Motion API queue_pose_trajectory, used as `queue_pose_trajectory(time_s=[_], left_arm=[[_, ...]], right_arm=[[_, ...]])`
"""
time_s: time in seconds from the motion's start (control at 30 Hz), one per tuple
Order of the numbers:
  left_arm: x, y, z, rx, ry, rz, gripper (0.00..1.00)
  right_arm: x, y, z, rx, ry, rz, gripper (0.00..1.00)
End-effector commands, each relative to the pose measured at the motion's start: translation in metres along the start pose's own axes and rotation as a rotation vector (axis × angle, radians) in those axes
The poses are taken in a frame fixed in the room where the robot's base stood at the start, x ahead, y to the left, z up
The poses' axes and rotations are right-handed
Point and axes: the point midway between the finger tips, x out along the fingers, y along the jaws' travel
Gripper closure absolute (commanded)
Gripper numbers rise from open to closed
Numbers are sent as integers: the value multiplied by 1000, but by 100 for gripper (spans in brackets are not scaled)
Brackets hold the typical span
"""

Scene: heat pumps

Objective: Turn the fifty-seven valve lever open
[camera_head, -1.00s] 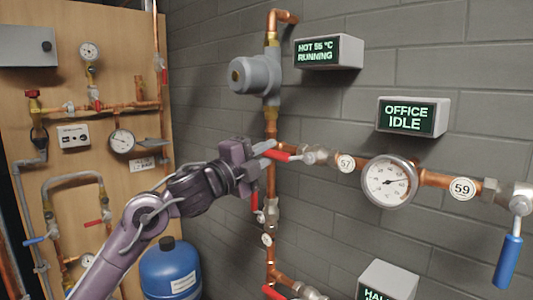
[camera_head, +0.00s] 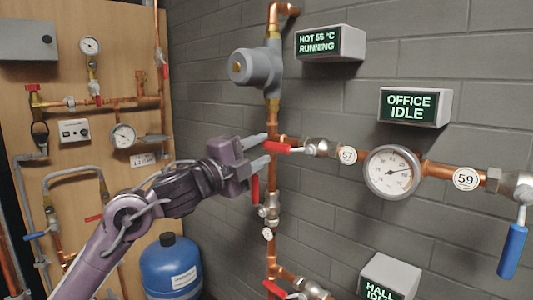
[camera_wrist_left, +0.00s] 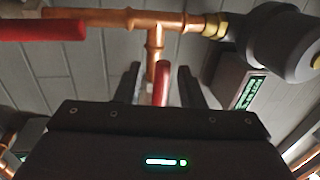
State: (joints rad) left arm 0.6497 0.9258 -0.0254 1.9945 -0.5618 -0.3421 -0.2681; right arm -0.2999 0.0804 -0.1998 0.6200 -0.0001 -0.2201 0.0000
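The valve marked 57 (camera_head: 318,147) sits on the horizontal copper branch, beside its round 57 tag (camera_head: 347,156). Its red lever (camera_head: 277,148) extends left from the valve towards the vertical pipe. My left gripper (camera_head: 265,147) is open at the lever's free end, one finger above and one below it in the head view. In the left wrist view the red lever (camera_wrist_left: 162,84) shows between the two spread fingers (camera_wrist_left: 158,86), with a gap on both sides. The lever's far part is hidden by the gripper body there. My right gripper is not in view.
A second red lever (camera_head: 255,188) hangs just below my gripper, and it also shows in the wrist view (camera_wrist_left: 40,28). A grey pump (camera_head: 255,67) is above. A gauge (camera_head: 392,172) and a blue-handled valve (camera_head: 511,250) are to the right.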

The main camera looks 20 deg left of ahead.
Motion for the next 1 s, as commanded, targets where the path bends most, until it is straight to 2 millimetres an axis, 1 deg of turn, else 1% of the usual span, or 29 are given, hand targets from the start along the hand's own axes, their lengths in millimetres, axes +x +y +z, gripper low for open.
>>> queue_pose_trajectory(time_s=[0.03,0.1,0.2,0.33,0.47,0.87,0.97,1.0], left_arm=[[-12,6,1,5,-2,1,65],[-24,7,0,5,0,3,65],[-36,6,1,1,-1,3,65],[-46,4,0,1,0,3,65],[-49,2,0,-1,1,2,65],[-49,2,0,-1,0,2,65],[-48,8,0,-14,-5,8,65],[-46,16,0,-30,-13,16,65]], right_arm=[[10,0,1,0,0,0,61],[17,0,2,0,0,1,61],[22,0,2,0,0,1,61],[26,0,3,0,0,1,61],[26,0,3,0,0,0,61],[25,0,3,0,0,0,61],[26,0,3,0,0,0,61],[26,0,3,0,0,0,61]])
